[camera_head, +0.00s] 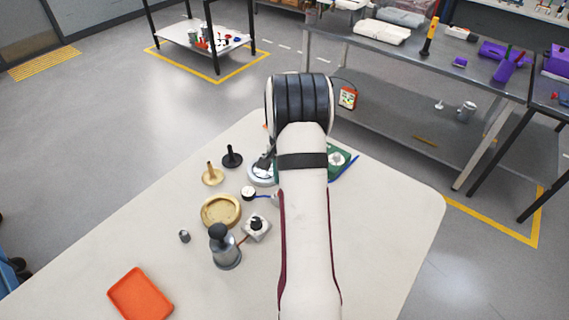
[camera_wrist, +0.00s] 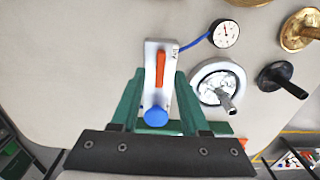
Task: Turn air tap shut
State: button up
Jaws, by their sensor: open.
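The air tap (camera_wrist: 149,65) is a pale block marked "AIR" with an orange lever (camera_wrist: 160,68) lying roughly along its length. A round blue knob or cap (camera_wrist: 155,116) is at its near end. In the wrist view my gripper (camera_wrist: 159,82) is open, its green fingers on either side of the tap with the lever between them. I cannot tell whether either finger touches the lever. In the head view my arm hides the tap and the fingertips.
A dial gauge (camera_wrist: 225,34) on a blue hose stands right of the tap, above a white ring-shaped part (camera_wrist: 217,82). Black (camera_head: 232,158) and brass (camera_head: 212,175) posts, a brass dish (camera_head: 221,211), a grey canister (camera_head: 226,250) and an orange tray (camera_head: 140,295) stand left of my arm.

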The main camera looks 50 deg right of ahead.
notch_tip(320, 180, up, 14)
dwell(0.4)
